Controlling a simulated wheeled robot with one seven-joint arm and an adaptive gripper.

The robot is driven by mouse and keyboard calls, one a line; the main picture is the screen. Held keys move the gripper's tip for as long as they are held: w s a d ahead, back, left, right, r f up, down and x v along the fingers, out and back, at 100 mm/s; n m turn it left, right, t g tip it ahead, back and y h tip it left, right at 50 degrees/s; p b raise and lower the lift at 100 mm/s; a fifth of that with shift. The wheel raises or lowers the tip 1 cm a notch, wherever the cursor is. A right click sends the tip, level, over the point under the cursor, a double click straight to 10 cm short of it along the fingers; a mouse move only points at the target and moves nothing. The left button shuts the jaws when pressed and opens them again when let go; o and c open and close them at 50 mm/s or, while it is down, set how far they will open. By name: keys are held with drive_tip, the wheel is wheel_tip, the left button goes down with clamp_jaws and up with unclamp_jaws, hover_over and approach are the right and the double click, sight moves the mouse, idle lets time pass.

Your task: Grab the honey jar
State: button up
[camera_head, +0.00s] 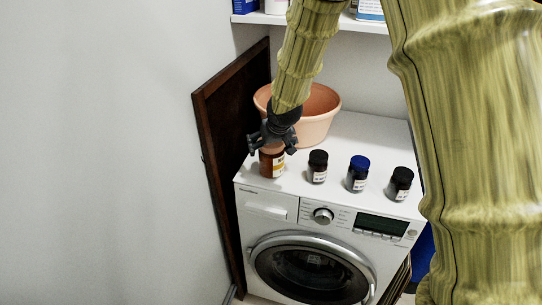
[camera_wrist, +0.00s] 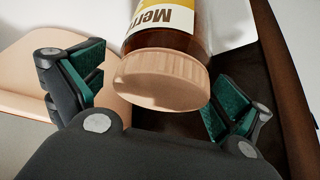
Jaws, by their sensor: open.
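The honey jar (camera_head: 271,164) is an amber jar with a white and yellow label, standing on top of the washing machine near its left end. In the wrist view the jar (camera_wrist: 172,38) shows its tan ribbed lid toward the camera, with part of its label above. My gripper (camera_head: 270,146) is open just above the jar in the head view and covers its top. In the wrist view my gripper (camera_wrist: 160,92) has its green-padded fingers on both sides of the lid, with a gap at each side.
A washing machine (camera_head: 270,203) bears three dark bottles to the right: a black-capped one (camera_head: 317,167), a blue-capped one (camera_head: 357,174) and another black-capped one (camera_head: 401,184). A terracotta-coloured basin (camera_head: 322,120) stands close behind my gripper. A dark wooden panel (camera_head: 222,130) leans at the left.

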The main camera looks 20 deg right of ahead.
drive_tip(key=shift+x, duration=1.05)
drive_tip(key=c, duration=1.5)
drive_tip(key=shift+c, duration=0.9)
drive_tip(key=shift+r, duration=0.1)
